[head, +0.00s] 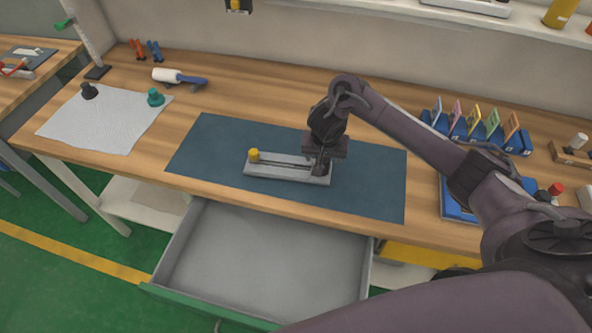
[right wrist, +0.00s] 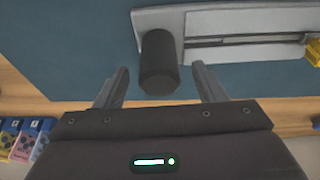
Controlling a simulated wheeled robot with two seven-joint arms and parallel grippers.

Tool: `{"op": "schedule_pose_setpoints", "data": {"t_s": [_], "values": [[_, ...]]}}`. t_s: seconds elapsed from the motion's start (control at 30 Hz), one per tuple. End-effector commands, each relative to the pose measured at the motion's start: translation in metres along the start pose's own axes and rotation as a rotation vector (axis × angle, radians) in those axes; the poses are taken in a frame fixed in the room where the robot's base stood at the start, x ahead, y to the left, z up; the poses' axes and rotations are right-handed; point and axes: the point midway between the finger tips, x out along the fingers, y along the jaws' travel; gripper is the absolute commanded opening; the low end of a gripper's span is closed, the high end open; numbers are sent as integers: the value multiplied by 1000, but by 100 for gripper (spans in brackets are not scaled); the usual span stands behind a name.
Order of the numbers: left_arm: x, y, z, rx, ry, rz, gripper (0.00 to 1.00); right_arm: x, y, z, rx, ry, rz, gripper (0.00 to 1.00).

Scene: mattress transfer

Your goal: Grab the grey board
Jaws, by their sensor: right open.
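The grey board (head: 283,172) lies flat on the dark blue mat (head: 225,145). A yellow knob (head: 254,155) stands at its left end. In the right wrist view the board (right wrist: 215,20) spans the upper right, with a black cylindrical knob (right wrist: 158,60) at one end and the yellow knob (right wrist: 314,52) at the right edge. My right gripper (head: 321,165) is over the board's right end and hides part of it. In the wrist view this gripper (right wrist: 160,72) is open, with a finger on each side of the black knob and visible gaps. My left gripper is not in view.
An open, empty drawer (head: 265,250) juts out below the table edge. A white cloth (head: 95,125) with a green knob (head: 155,97) lies left, near a white roller (head: 178,77). A blue rack (head: 475,130) stands at the right. The mat around the board is clear.

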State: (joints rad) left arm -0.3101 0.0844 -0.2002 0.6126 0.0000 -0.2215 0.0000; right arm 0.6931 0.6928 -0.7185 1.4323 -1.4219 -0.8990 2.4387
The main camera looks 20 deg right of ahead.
Motion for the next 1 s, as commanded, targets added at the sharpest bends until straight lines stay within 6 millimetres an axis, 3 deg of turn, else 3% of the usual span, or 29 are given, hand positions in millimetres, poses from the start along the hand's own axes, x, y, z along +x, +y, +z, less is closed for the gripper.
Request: {"op": "schedule_pose_setpoints", "data": {"t_s": [0.2,0.43,0.9,1.0], "values": [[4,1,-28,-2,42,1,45,23,1,-1,1,2,2,64],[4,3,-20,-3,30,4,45,24,1,-1,0,2,1,64],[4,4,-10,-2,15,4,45,24,1,-1,0,2,1,4],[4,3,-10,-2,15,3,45,23,0,-1,1,3,-1,0]]}}
